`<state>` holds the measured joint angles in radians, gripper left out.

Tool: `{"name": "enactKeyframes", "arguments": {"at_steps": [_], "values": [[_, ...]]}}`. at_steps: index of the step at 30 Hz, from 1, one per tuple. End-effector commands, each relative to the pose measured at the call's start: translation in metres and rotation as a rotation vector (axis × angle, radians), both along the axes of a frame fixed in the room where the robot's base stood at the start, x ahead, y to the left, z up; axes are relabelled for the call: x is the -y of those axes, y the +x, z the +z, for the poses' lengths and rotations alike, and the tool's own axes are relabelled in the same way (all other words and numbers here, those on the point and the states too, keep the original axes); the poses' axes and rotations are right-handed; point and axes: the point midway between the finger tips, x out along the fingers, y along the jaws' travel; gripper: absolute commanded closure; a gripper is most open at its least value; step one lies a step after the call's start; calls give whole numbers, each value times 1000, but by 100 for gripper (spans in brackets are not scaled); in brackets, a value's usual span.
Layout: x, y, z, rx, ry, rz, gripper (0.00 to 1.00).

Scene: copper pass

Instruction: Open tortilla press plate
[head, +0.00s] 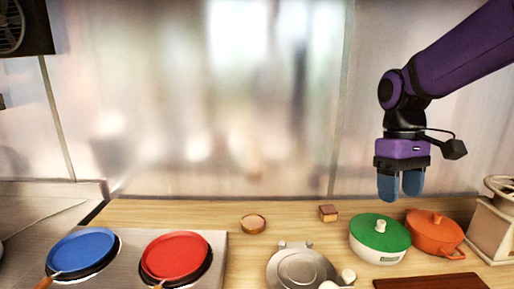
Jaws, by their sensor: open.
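The tortilla press (302,272) is a round silver metal device on the wooden counter, at the bottom centre of the head view. Its upper plate looks lowered and flat, with a hinge bracket at the back. A pale knob shows at its front right. The bottom of the press is cut off by the frame edge. My gripper (400,188) hangs pointing down at the upper right, with two blue fingers apart and nothing between them. It is above and to the right of the press, well clear of it.
A pot with a green lid (380,231) and an orange pot (434,230) stand right of the press. A dark red board (430,283) lies in front. A small bowl (253,224) and a small brown block (328,213) sit behind. Blue (82,252) and red (175,257) pans are left.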

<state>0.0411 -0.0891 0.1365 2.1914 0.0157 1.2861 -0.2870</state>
Motion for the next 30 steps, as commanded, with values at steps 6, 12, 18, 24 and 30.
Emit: {"name": "enactKeyframes", "arguments": {"at_steps": [6,12,18,24,30], "values": [[8,-31,19,160,-14,-81,39],[15,-59,32,303,-13,-157,39],[22,-86,40,445,1,-232,39],[29,-111,43,579,27,-307,39],[33,-128,44,673,53,-359,39]]}}
